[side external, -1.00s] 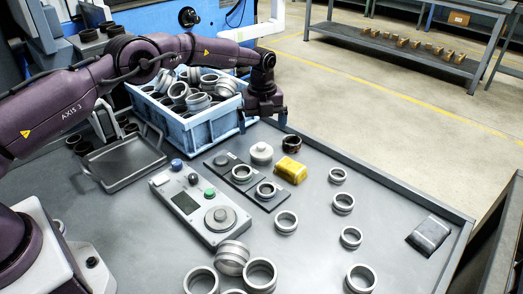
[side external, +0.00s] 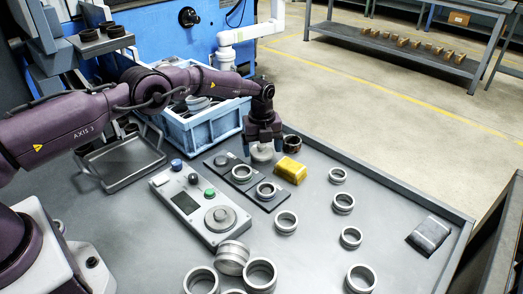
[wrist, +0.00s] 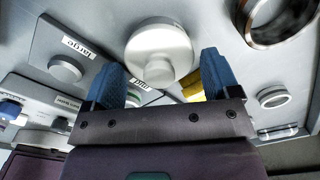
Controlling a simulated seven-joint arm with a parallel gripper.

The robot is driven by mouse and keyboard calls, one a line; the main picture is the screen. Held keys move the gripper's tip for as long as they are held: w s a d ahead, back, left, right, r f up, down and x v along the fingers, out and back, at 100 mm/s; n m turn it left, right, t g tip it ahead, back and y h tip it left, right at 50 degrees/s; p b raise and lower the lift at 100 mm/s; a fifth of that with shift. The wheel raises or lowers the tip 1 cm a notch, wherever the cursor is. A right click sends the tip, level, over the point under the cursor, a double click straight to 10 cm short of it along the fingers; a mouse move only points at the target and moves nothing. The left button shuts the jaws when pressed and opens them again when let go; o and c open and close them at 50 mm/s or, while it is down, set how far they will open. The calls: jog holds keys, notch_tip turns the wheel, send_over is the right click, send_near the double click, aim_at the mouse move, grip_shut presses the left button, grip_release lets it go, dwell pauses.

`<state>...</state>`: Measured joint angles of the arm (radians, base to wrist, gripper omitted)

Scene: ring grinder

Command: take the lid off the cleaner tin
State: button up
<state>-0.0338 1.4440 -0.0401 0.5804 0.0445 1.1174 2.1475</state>
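The cleaner tin (side external: 262,153) is a pale, round tin standing on the grey bench; its upper part is partly hidden by my gripper. In the wrist view the tin (wrist: 158,52) shows from above, with a round lid and a smaller raised disc in its middle. My gripper (side external: 263,142) is over the tin, pointing down. In the wrist view my gripper's blue fingertips (wrist: 162,72) are spread apart, one to each side of the tin's near part, with nothing clamped between them. I cannot tell whether they touch the lid.
A dark ring-shaped cup (side external: 291,144) and a yellow block (side external: 291,170) stand close right of the tin.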

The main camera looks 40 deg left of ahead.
jog(key=c, duration=0.6)
jog(key=shift+o, duration=0.2)
